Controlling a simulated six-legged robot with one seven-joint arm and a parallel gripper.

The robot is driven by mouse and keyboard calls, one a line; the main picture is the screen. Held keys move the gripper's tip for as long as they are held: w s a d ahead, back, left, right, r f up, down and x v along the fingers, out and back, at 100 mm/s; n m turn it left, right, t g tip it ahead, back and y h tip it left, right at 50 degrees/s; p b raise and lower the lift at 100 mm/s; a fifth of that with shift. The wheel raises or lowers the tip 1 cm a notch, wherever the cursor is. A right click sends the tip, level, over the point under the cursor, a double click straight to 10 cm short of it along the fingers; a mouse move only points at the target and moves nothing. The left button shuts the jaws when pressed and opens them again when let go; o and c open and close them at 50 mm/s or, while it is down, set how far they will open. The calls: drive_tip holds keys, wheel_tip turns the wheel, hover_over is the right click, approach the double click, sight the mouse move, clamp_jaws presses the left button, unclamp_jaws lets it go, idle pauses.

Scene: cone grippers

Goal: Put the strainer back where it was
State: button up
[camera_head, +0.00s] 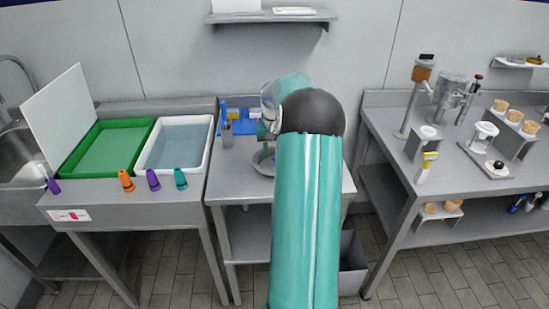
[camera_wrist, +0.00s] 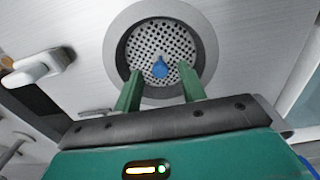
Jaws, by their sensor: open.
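The strainer (camera_wrist: 160,42) is a round grey perforated disc with a blue knob (camera_wrist: 160,68) at its middle. In the wrist view it lies inside a smooth round metal rim (camera_wrist: 203,38). My gripper (camera_wrist: 160,70) is open, with its two green fingers apart on either side of the blue knob in the picture. I cannot tell whether the fingers touch the strainer. In the head view my arm covers most of the middle table, and a round metal dish (camera_head: 262,163) shows only in part beside it. The strainer cannot be made out there.
Blue holders (camera_head: 240,127) and a grey cup (camera_head: 227,138) stand on the middle table's left. A green tray (camera_head: 105,150) and a white tray (camera_head: 178,145) of water sit left, with coloured cones in front. The right table (camera_head: 455,190) holds jars and stands.

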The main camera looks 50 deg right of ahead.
sight(273, 158)
wheel_tip(273, 158, up, 9)
drive_tip(key=w+a+r+n+t+h, duration=0.15)
drive_tip(key=a+r, duration=0.35)
drive_tip(key=a, duration=0.9)
drive_tip(key=a+r+n+t, duration=0.1)
drive_tip(key=a+r+n, duration=0.3)
drive_tip(key=a, duration=1)
drive_tip(key=s+a+f+n+t+y, duration=0.1)
drive_tip(key=s+a+n, duration=0.1)
drive_tip(key=s+a, duration=0.5)
drive_tip(key=s+a+f+n+t, duration=0.1)
drive_tip(key=s+a+n+t, duration=0.1)
drive_tip(key=s+a, duration=0.6)
drive_tip(key=a, duration=0.5)
drive_tip(key=shift+s+a+f+y, duration=0.2)
drive_tip(key=shift+a+f+y, duration=0.1)
drive_tip(key=shift+y, duration=0.05)
drive_tip(key=shift+c, duration=0.5)
drive_tip(key=shift+d, duration=0.15)
